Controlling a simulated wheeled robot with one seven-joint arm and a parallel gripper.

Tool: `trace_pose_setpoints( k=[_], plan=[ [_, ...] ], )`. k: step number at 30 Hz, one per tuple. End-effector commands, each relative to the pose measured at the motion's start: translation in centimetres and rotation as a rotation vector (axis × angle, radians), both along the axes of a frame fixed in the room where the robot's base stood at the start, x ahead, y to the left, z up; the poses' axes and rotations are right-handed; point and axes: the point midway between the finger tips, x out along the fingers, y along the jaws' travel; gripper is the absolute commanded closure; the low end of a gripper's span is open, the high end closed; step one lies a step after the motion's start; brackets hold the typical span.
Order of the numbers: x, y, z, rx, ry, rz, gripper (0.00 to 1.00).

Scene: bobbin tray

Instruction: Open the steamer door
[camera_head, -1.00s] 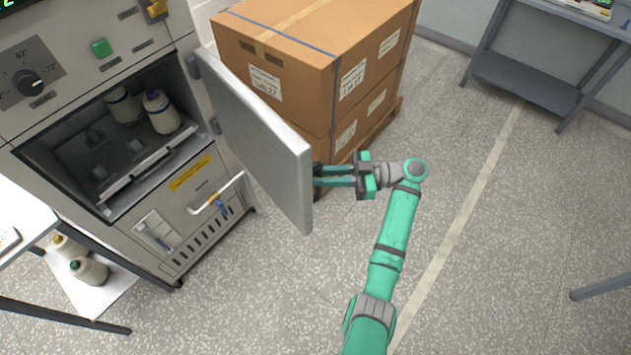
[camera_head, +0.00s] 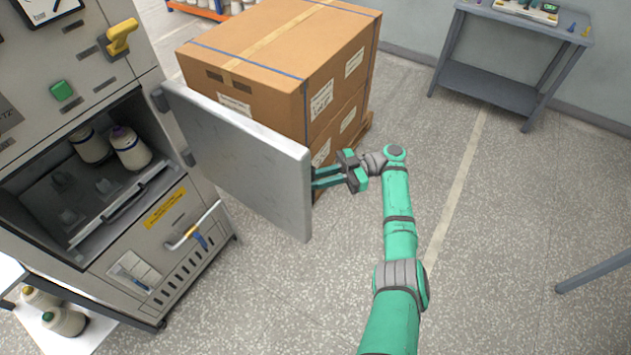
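The steamer (camera_head: 101,268) stands at the left. Its door (camera_head: 240,165) is swung wide open on hinges at the right side of the chamber opening. The inside face of the door shows. Inside the chamber is a tray (camera_head: 120,205) with pegs, and two bobbins (camera_head: 130,150) stand at its back. My gripper (camera_head: 315,178) is at the free edge of the door, with its two fingers parted and pointing left. The fingertips are partly hidden behind the door edge, so I cannot tell whether they touch it.
Stacked cardboard boxes (camera_head: 280,50) on a pallet stand close behind the door. A grey table (camera_head: 490,85) is at the upper right. A low shelf with bobbins (camera_head: 64,321) is at the lower left. The floor at the right and front is mostly clear.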

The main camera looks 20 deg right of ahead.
Motion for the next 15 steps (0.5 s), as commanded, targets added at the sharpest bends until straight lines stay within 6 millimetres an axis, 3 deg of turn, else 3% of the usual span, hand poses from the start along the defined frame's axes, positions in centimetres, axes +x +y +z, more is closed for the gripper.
trace_pose_setpoints(
  k=[12,13,15],
  plan=[
    [-0.13,-0.15,-0.18,-0.001,0.005,0.004,1.0],
    [-0.14,-0.15,-0.18,0.0,0.005,0.004,0.82],
    [-0.13,-0.17,-0.16,0.0,0.004,0.003,0.66]
  ],
)
